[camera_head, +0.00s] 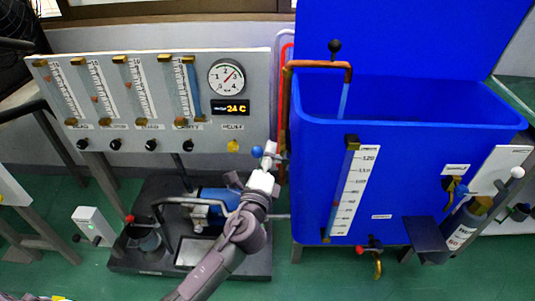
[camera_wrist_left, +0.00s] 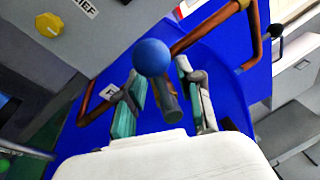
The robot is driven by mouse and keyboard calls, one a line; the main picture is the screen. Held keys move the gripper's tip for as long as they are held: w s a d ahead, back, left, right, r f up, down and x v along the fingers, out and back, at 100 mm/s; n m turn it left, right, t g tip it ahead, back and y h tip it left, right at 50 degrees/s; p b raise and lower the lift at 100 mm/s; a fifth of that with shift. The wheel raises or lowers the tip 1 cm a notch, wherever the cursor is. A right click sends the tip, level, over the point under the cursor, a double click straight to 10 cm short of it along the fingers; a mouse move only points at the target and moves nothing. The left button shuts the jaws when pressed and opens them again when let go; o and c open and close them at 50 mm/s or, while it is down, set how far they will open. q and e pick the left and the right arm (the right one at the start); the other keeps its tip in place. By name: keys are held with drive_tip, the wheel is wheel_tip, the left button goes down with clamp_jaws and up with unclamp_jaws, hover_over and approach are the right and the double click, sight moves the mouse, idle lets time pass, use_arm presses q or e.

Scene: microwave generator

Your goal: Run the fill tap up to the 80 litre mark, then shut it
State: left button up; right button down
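The blue tank (camera_head: 400,150) stands right of centre, with a white level scale (camera_head: 353,190) on its front. The scale's top number reads 120; the smaller marks and the gauge level are too small to read. A copper fill pipe (camera_head: 318,64) bends over the tank's rim, and a pale blue stream (camera_head: 343,100) hangs below its outlet. A lever with a blue ball (camera_head: 257,152) sits left of the tank; its ball (camera_wrist_left: 151,57) also shows in the left wrist view. My left gripper (camera_head: 271,158) is at this lever, its fingers (camera_wrist_left: 166,95) apart on either side of the stem.
A grey panel (camera_head: 200,140) with glass tubes, a round dial (camera_head: 227,77) and a yellow knob (camera_head: 233,146) stands left. A red-handled valve (camera_head: 369,250) is low on the tank. A small pump unit (camera_head: 210,205) stands on a dark base below.

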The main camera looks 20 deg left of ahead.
use_arm(q)
drive_tip(key=shift+w, duration=0.1)
clamp_jaws()
use_arm(e)
drive_tip(key=shift+f, duration=0.1)
idle(0.3)
use_arm(q)
drive_tip(key=f+n+b, duration=0.1)
drive_tip(key=b, duration=0.2)
drive_tip(key=shift+n, duration=0.3)
use_arm(e)
drive_tip(key=v, duration=0.6)
use_arm(q)
drive_tip(key=n+b, duration=0.1)
drive_tip(key=n+y+b, duration=0.1)
drive_tip(key=n+b, duration=0.1)
drive_tip(key=shift+a+f, duration=0.1)
drive_tip(key=shift+f, duration=0.25)
use_arm(e)
drive_tip(key=w+a+r+t, duration=0.1)
drive_tip(key=w+t, duration=0.2)
drive_tip(key=w, duration=0.2)
drive_tip(key=w+a+r+t+y, duration=0.1)
drive_tip(key=w+a+r+t, duration=0.1)
drive_tip(key=w, duration=0.3)
drive_tip(key=shift+w+r+t+y, duration=0.2)
drive_tip(key=shift+r+t+y, duration=0.1)
drive_tip(key=shift+t, duration=0.5)
